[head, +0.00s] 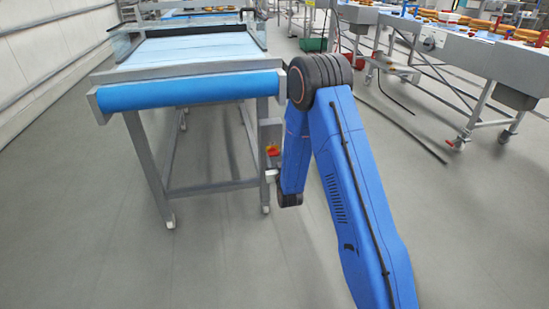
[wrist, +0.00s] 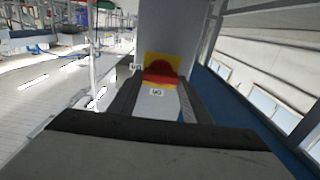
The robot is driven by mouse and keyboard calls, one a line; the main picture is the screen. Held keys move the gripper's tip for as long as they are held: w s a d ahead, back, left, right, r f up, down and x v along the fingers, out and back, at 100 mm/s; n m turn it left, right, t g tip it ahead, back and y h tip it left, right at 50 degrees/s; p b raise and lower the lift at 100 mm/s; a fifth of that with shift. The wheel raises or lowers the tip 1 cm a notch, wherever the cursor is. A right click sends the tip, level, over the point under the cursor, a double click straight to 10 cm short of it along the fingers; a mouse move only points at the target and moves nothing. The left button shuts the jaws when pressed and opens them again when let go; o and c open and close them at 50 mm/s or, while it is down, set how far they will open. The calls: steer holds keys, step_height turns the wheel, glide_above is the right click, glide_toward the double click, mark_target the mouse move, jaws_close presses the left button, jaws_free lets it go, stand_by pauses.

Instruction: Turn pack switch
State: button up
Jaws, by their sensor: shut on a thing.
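The pack switch is a red knob (wrist: 160,78) on a yellow plate (wrist: 163,60), set on a grey box. In the head view the switch (head: 272,150) shows small, on the right leg of the near conveyor, just left of my blue arm. My gripper (wrist: 158,84) is shut on the red knob, its dark fingers on either side. In the head view my gripper (head: 271,175) is small beside the switch box, mostly hidden by my arm. Two small white labels sit by the knob; their text is too small to read surely.
The conveyor (head: 190,90) with a blue belt end stands at left on metal legs. Another line (head: 450,45) with round baked goods stands at the back right. Dark cables (head: 415,125) lie on the grey floor. The floor at front left is clear.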

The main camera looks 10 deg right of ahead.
stand_by(0.3)
steer(key=o, duration=1)
steer(key=shift+o, duration=0.2)
